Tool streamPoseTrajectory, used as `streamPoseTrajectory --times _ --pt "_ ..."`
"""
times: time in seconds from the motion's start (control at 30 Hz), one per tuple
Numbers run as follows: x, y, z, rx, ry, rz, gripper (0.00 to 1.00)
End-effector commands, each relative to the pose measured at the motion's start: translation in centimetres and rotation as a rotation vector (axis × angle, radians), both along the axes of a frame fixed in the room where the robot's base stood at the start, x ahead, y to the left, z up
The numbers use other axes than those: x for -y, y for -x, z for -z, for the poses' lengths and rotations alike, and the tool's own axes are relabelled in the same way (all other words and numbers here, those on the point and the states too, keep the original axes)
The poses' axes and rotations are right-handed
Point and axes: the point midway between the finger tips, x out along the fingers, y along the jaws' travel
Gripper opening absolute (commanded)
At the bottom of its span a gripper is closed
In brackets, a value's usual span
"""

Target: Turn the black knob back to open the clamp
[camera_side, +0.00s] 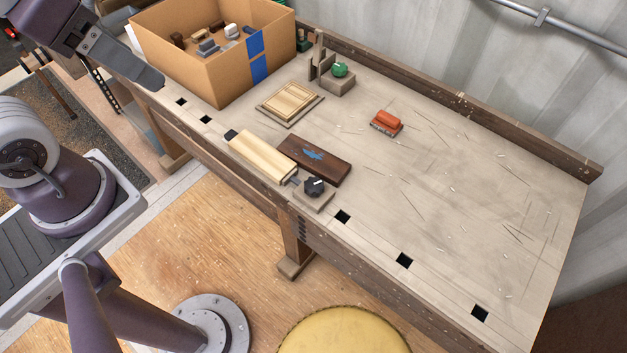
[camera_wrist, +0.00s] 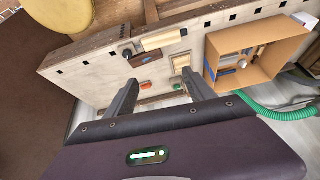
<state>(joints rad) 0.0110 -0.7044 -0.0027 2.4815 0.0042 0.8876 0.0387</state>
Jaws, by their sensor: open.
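The black knob (camera_side: 314,186) sits on a grey block at the front edge of the bench; it also shows in the wrist view (camera_wrist: 127,53). A short metal screw runs from it toward a pale wood block (camera_side: 262,157), which lies between the screw end and a black stop (camera_side: 231,135). Whether the screw presses on the wood is too small to tell. My gripper (camera_side: 150,79) is high at the upper left in the side view, well away from the knob. In the wrist view its two fingers (camera_wrist: 161,95) are spread apart with nothing between them.
A dark wood block (camera_side: 316,159) with a blue mark lies beside the pale one. Behind are a framed wood panel (camera_side: 289,101), a green knob (camera_side: 340,69) on a block and an orange brush (camera_side: 386,122). A cardboard box (camera_side: 190,73) stands at left. The bench's right side is clear.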

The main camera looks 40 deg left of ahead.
Motion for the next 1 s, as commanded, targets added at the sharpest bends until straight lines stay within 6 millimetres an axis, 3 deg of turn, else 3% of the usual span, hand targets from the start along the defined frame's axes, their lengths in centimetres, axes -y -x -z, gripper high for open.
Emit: streamPoseTrajectory --times 0.13,0.23,0.37,0.4,0.5,0.6,0.73,1.0 --pt "1.5 -5.2 1.0 -0.105 -0.125 0.297 0.59" --pt "3.8 -9.9 3.7 -0.182 -0.226 0.595 0.59" --pt "8.0 -14.8 10.2 -0.272 -0.327 1.012 0.59" --pt "9.3 -15.8 12.7 -0.294 -0.348 1.134 0.59" --pt "12.2 -17.1 18.4 -0.331 -0.383 1.393 0.59" --pt "13.9 -17.2 22.4 -0.350 -0.397 1.562 0.59" --pt "14.7 -17.0 24.9 -0.357 -0.402 1.649 0.59" --pt "14.6 -16.9 29.8 -0.360 -0.401 1.652 0.59"
